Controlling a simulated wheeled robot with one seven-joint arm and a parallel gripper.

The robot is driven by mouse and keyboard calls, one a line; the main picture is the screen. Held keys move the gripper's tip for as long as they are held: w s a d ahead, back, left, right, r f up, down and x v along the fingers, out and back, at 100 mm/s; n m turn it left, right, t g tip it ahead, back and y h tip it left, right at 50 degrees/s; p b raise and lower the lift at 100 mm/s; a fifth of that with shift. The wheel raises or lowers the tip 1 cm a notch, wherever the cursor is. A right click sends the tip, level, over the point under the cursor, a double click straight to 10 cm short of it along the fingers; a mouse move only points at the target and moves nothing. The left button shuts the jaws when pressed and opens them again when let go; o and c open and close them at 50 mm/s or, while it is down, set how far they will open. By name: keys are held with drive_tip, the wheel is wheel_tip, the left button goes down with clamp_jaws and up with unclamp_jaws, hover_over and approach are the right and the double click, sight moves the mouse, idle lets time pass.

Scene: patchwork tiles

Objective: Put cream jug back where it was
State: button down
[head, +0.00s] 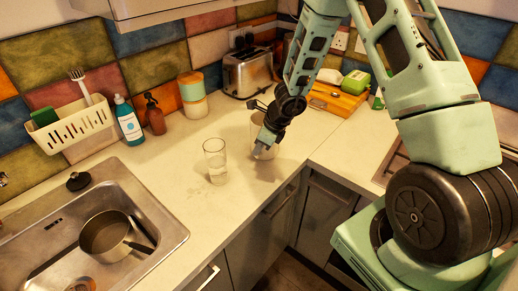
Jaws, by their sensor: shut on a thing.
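The cream jug (256,125) is at the inner corner of the pale counter, right of the drinking glass. The jug looks upright. Its base is at or just above the counter top; I cannot tell whether it touches.
A clear glass (215,161) stands close to the left of the jug. The sink (160,227) with a pot (105,234) is at left. The counter's front edge is near.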

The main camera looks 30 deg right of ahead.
drive_tip(key=shift+r, duration=0.1)
drive_tip(key=c, duration=1.5)
unclamp_jaws()
drive_tip(key=shift+o, duration=0.2)
